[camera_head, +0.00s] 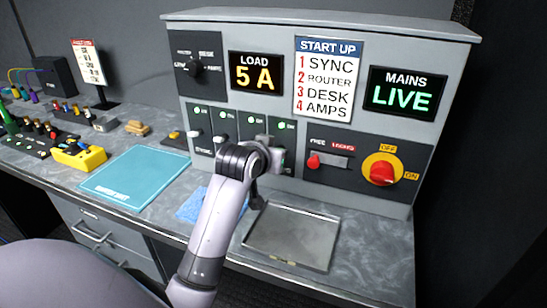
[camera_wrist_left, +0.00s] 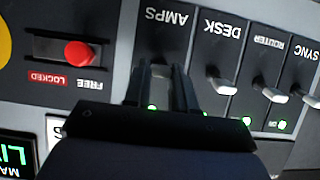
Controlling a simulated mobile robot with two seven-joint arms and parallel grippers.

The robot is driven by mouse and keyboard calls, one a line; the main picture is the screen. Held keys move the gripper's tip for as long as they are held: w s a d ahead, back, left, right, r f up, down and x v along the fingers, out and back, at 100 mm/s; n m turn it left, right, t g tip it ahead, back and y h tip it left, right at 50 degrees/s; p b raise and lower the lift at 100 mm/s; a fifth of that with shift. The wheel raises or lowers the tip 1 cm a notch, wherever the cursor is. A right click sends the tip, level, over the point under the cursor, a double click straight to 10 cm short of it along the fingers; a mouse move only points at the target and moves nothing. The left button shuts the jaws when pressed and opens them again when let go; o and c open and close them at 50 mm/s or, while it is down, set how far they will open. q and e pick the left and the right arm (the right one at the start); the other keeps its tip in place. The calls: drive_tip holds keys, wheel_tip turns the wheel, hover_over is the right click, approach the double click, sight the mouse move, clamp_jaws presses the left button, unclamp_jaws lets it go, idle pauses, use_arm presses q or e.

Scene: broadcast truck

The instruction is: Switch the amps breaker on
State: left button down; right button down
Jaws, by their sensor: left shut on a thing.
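The amps breaker (camera_wrist_left: 162,44) is the rightmost of the row of breakers on the grey power panel (camera_head: 450,75) in the head view. My left gripper (camera_wrist_left: 166,88) is at it, its two fingers on either side of where its lever sits. The gripper is shut on that lever, which the fingers mostly hide. The desk breaker's lever (camera_wrist_left: 222,86), the router lever (camera_wrist_left: 268,94) and the sync lever (camera_wrist_left: 308,100) show beside it in the upside-down wrist view. Green lights are lit along the row. My right gripper is not in view.
The load display (camera_head: 257,74) reads 5 A and the mains display (camera_head: 405,94) reads LIVE. A red slider (camera_head: 314,161) is at FREE. A red rotary switch (camera_head: 382,171) is right of it. A metal tray (camera_head: 292,238), blue cloth (camera_head: 193,206) and teal mat (camera_head: 133,177) lie on the counter.

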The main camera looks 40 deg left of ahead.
use_arm(q)
drive_tip(key=shift+w+r+g, duration=0.25)
drive_tip(key=shift+r+g, duration=0.25)
drive_tip(key=shift+g, duration=0.3)
drive_tip(key=shift+a+g, duration=0.1)
drive_tip(key=shift+g, duration=0.2)
drive_tip(key=c, duration=0.9)
unclamp_jaws()
drive_tip(key=v, duration=0.7)
drive_tip(key=shift+s, duration=0.1)
drive_tip(key=shift+f, duration=0.1)
